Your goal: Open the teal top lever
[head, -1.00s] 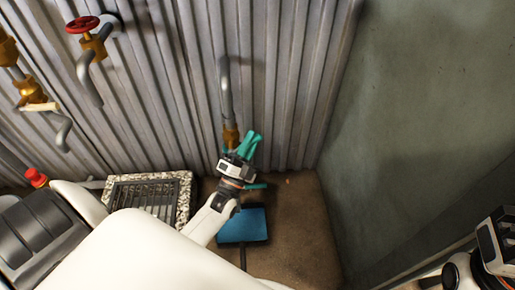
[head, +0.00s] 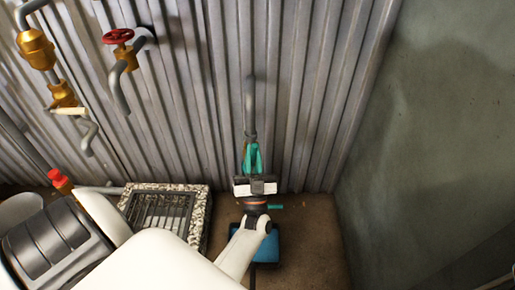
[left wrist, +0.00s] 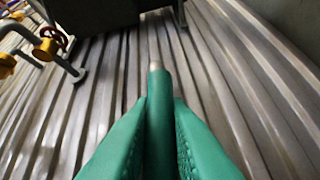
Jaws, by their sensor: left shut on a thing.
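My left gripper (head: 252,158) has teal fingers and stands in front of a grey pipe on the corrugated wall. The teal top lever (left wrist: 159,110) is a rounded bar between the two fingers in the left wrist view, with a bare metal end (left wrist: 154,58) beyond the fingertips. The fingers are shut on the lever. In the head view the gripper hides most of the lever and its valve. A second, small teal bar (head: 275,207) shows lower down, just right of my left wrist. My right gripper is not in view.
A grey pipe (head: 250,100) runs up the corrugated wall (head: 305,90). A red handwheel (head: 118,36) and brass valves (head: 38,48) are at the left. A stone-rimmed grate (head: 196,225) and a blue block (head: 268,250) are below. A green-grey wall (head: 430,130) bounds the right.

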